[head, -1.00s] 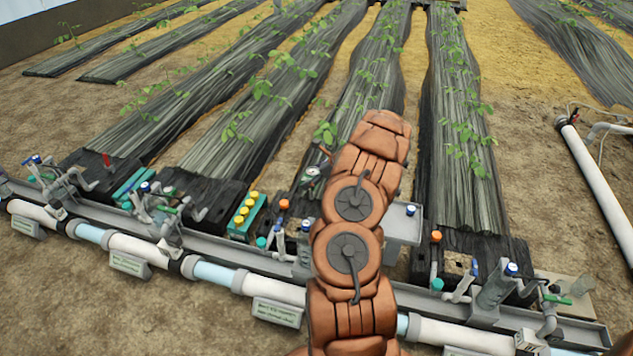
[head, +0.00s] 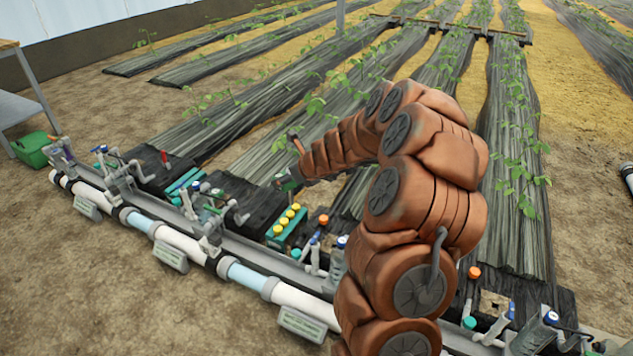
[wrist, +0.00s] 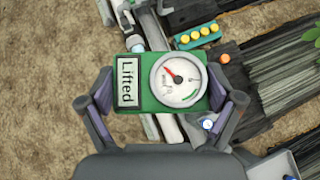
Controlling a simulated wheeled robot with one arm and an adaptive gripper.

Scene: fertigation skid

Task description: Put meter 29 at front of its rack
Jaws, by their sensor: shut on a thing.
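My gripper (wrist: 165,88) is shut on a green meter (wrist: 190,104), with a finger against each short end. The meter has a round white dial with a red needle and a plate reading "Lifted"; I see no number 29 on it. In the head view the held meter (head: 287,182) shows small and dark green at the end of my arm, above the pipe line, and my fingers are hard to make out there. A teal rack with yellow caps (head: 285,226) is below it, also in the wrist view (wrist: 197,36). I cannot tell which rack belongs to the meter.
A grey rail with valves and a white pipe (head: 180,235) runs across the front, with label plates (head: 302,323) before it. Another teal rack (head: 185,180) lies further left. An orange cap (head: 323,219) is near the arm. A green bin (head: 32,150) stands far left. Bare soil in front is free.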

